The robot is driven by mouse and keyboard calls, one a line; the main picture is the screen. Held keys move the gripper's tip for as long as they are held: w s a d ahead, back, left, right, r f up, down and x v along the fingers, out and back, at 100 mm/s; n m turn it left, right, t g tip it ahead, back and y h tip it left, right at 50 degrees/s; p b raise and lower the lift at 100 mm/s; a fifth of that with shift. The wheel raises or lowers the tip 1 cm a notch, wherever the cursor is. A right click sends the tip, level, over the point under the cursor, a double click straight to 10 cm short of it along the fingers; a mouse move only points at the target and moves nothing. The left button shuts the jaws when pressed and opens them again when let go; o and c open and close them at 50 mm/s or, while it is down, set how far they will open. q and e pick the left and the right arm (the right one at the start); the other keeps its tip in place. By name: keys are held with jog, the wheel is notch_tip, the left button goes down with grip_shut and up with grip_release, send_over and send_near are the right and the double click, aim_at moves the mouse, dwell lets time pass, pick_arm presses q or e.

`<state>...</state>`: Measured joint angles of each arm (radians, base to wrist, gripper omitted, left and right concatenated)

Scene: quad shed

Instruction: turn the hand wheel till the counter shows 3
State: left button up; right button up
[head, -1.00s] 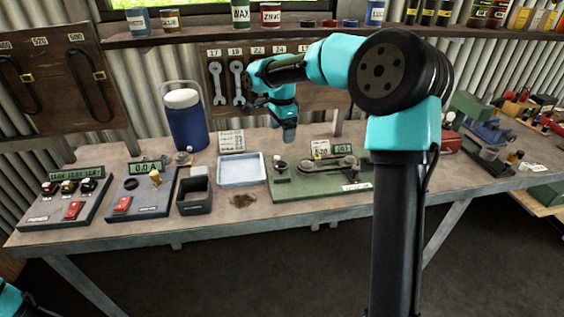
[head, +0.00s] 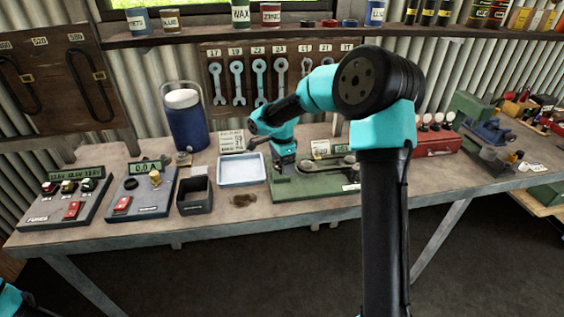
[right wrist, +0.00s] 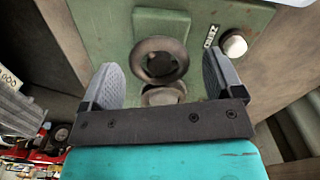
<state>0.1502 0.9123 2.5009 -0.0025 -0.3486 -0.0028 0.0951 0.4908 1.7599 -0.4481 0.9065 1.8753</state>
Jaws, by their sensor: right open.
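The green bench device (head: 310,190) stands on the workbench, right of the pale blue tray. My right gripper (head: 285,172) points down over its left part. In the right wrist view the gripper (right wrist: 165,85) is open, with one finger on each side of a dark round dished wheel (right wrist: 160,60), which I take for the hand wheel. I cannot tell whether the fingers touch it. A smaller round part lies just below it. A white button (right wrist: 235,45) sits beside a small label. I cannot read the counter; my arm covers the device's right end. My left gripper is out of view.
The pale blue tray (head: 241,172), an open dark box (head: 195,197) and a grey meter box (head: 140,197) stand to the left. A blue jug (head: 187,125) and a card (head: 231,141) are behind. A red box (head: 433,142) stands to the right.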

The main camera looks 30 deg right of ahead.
jog(key=shift+c, duration=0.2)
jog(key=c, duration=0.9)
jog(key=shift+n, duration=0.4)
jog(key=n, duration=0.4)
jog(key=shift+w, duration=0.1)
jog(key=n, duration=0.4)
jog(key=shift+n, duration=0.3)
jog(key=n, duration=0.4)
jog(key=shift+w+a+n, duration=0.1)
jog(key=shift+a+n, duration=0.05)
jog(key=shift+n, duration=0.15)
jog(key=n, duration=0.4)
jog(key=shift+n, duration=0.4)
